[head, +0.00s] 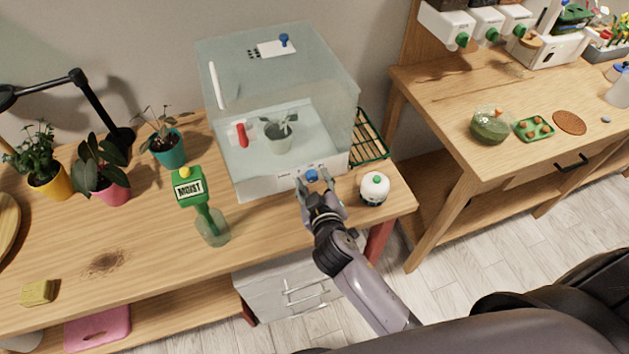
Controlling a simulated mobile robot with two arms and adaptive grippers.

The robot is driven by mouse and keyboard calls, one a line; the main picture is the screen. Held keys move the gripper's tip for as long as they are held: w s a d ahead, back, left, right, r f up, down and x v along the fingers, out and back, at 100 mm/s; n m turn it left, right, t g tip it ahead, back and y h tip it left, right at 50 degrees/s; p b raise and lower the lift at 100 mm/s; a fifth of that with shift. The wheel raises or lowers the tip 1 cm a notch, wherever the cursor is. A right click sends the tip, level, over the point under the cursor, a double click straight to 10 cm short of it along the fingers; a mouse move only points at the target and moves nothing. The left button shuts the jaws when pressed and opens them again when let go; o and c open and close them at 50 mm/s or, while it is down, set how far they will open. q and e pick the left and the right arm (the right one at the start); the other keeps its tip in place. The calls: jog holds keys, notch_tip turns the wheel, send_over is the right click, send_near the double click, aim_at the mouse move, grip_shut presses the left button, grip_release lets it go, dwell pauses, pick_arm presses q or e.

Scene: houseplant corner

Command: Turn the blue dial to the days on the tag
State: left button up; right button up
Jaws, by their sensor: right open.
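The blue dial (312,176) is on the front base panel of a clear plant case (232,160), near its right end. Small markings around the dial are too small to read. My right gripper (316,188) is open, with its fingers on either side of the dial; I cannot tell whether they touch it. My left gripper is not in view.
A white and black round device (374,188) stands close to the right of my gripper. A green wire rack (370,138) is beside the case. Potted plants (167,146) and a black lamp (95,105) are at the left.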

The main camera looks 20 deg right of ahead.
jog(key=shift+c, duration=0.3)
grip_shut()
dwell(0.3)
